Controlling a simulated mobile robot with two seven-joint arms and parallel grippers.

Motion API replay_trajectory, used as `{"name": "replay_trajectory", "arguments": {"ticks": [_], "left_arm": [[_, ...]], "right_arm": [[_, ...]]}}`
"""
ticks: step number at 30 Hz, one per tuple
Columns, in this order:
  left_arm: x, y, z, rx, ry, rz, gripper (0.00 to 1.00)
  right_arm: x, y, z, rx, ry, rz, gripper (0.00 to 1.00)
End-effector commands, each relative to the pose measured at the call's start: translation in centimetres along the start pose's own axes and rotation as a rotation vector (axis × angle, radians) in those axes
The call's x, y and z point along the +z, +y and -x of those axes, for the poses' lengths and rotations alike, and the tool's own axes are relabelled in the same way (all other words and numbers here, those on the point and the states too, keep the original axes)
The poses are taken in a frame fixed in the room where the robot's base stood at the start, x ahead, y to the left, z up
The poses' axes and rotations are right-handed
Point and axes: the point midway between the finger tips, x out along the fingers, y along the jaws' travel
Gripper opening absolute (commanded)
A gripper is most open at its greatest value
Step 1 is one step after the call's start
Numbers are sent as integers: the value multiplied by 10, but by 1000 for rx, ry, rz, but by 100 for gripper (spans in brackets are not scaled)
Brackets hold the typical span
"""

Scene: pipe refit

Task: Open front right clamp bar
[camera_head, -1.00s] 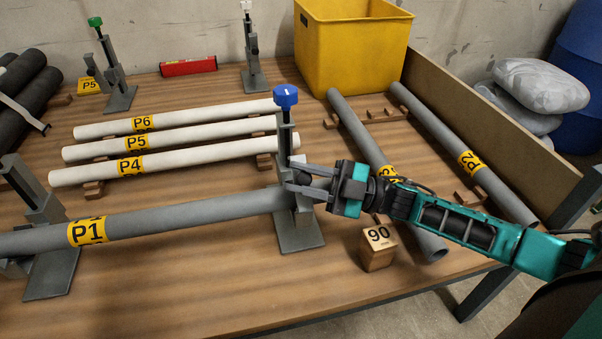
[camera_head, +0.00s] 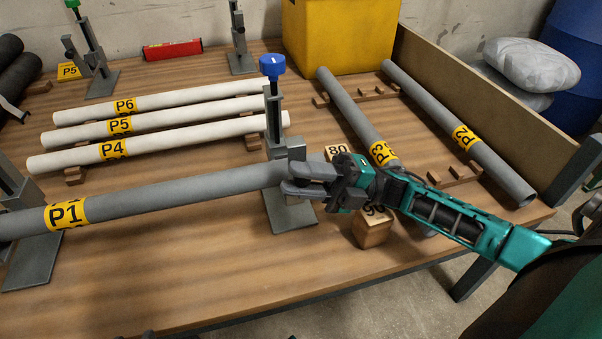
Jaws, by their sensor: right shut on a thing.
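The front right clamp (camera_head: 273,133) is a grey upright stand with a blue knob (camera_head: 272,66) on top and a flat foot on the table. The grey pipe P1 (camera_head: 150,192) runs into it from the left. My right gripper (camera_head: 292,184) reaches in from the right and is shut on the clamp bar (camera_head: 295,152) beside the post, at pipe height. The fingers partly hide the bar, so its exact angle is hard to tell. My left gripper is not in view.
Wooden blocks marked 80 (camera_head: 338,151) and 90 (camera_head: 372,232) sit close to my right arm. Grey pipes P3 (camera_head: 352,112) and P2 (camera_head: 440,120) lie behind it. White pipes P4 (camera_head: 190,140), P5 and P6 lie behind P1. A yellow bin (camera_head: 338,38) stands at the back.

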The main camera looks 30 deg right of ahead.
Motion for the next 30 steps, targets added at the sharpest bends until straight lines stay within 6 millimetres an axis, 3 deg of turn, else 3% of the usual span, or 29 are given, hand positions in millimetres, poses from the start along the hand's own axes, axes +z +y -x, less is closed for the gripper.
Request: {"name": "replay_trajectory", "arguments": {"ticks": [16, 17, 18, 23, 30], "left_arm": [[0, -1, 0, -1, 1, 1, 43], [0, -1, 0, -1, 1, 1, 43], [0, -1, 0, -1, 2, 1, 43], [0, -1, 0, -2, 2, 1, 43], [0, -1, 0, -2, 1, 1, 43]], "right_arm": [[-3, 2, 0, 6, 18, 24, 0], [-3, 2, 0, 6, 18, 24, 31], [-3, 1, 0, 6, 17, 24, 34], [-2, 0, 0, 4, 15, 23, 50], [-2, -1, 0, 1, 13, 22, 50]]}}
